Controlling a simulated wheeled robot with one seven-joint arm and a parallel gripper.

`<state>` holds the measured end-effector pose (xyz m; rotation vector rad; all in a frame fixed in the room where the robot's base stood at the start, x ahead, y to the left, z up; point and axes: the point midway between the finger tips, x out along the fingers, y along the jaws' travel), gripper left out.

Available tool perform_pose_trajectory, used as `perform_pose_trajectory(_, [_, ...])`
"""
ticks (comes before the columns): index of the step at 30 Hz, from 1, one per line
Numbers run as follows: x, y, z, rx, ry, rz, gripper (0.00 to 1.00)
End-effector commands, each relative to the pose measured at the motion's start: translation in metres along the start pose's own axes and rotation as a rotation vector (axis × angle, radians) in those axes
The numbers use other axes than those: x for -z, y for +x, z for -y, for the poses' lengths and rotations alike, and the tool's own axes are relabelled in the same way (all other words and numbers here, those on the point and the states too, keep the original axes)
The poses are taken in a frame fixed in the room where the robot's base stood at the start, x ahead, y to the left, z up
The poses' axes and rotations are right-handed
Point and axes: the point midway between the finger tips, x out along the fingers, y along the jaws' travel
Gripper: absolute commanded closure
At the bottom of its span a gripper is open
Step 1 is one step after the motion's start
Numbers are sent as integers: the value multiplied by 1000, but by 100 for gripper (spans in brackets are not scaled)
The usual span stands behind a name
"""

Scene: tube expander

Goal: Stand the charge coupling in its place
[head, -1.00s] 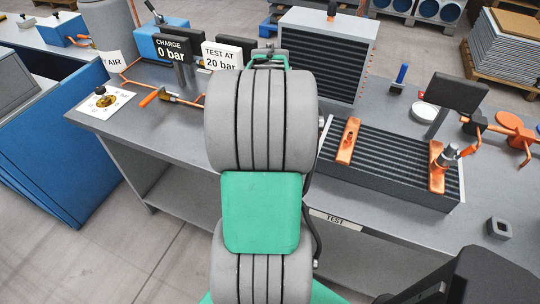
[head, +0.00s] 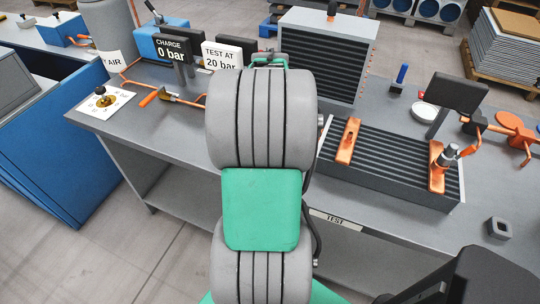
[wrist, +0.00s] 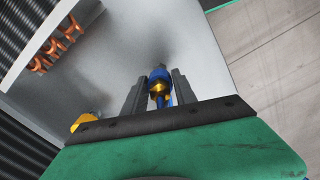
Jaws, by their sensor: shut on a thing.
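In the wrist view my gripper (wrist: 158,98) is shut on a small blue and brass fitting, which I take to be the charge coupling (wrist: 159,78). It sits between the two dark fingers, with a blue collar and a brass part showing. A pale grey surface lies beyond it. In the head view my own arm hides the gripper and the coupling. I cannot tell for certain which spot is the coupling's place. A small grey square block with a hole (head: 499,228) stands at the bench's right front.
The bench (head: 290,190) carries a black ribbed block (head: 395,175) with orange clamps, a finned unit (head: 325,50), a blue-handled item (head: 401,75) and a dark panel (head: 458,92). Signs (head: 173,50) stand at the back left. In the wrist view a brass knurled part (wrist: 84,121) shows at left.

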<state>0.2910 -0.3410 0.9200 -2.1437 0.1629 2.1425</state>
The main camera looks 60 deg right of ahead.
Motion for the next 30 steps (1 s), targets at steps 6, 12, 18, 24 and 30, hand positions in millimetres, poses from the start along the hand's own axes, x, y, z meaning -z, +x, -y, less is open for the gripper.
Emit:
perform_pose_trajectory(6, [0,1,0,0,0,0,100])
perform_pose_trajectory(12, [0,5,0,0,0,0,65])
perform_pose_trajectory(18, [0,5,0,0,0,0,49])
perform_pose_trajectory(24, [0,5,0,0,0,0,41])
perform_pose_trajectory(30, [0,5,0,0,0,0,31])
